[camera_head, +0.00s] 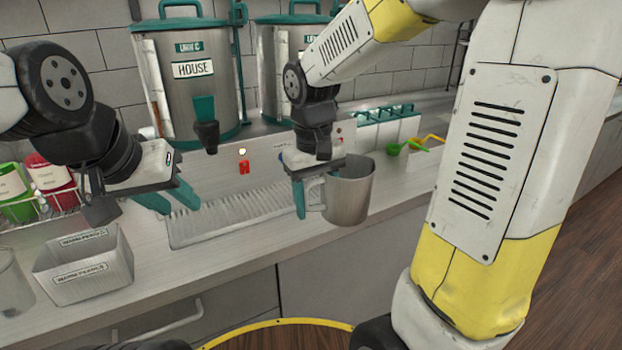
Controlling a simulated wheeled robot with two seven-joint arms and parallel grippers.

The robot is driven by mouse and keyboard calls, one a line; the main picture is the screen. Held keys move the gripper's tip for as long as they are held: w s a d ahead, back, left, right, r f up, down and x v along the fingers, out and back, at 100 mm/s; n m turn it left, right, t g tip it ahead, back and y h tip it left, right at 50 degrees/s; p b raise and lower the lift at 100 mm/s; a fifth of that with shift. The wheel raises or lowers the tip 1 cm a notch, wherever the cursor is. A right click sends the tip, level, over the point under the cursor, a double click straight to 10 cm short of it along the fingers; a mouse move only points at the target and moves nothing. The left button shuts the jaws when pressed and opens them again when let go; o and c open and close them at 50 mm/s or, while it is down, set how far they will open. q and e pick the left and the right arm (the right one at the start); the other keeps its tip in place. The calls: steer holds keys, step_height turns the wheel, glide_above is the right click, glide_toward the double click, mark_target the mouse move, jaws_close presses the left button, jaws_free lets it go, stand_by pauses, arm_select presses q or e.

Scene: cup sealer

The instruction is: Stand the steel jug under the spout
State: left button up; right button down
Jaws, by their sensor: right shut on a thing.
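The steel jug (349,192) is a grey metal cup with a handle on its left side. My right gripper (306,196) is shut on the jug's handle. I cannot tell whether the jug touches the counter. A dark spout (206,133) sticks out low on the steel urn labelled HOUSE (190,90), above the ribbed drip tray (230,212). My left gripper (174,197) is open and empty, left of the tray and below the spout.
A second urn (268,85) stands to the right, partly behind my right arm. A grey labelled bin (85,264) and a clear cup (12,285) stand at the left front. Red and green bottles (50,172) sit in a rack behind them. Green and yellow scoops (410,146) lie at the right.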

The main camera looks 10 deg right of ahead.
steer(key=w, duration=0.5)
steer(key=w+f, duration=0.1)
steer(key=w, duration=0.9)
steer(key=shift+w+a+f, duration=0.15)
steer(key=shift+w+f, duration=0.1)
steer(key=shift+f, duration=1.7)
steer(key=shift+f, duration=0.1)
steer(key=c, duration=0.6)
jaws_free()
steer(key=shift+f, duration=0.1)
steer(key=shift+o, duration=0.2)
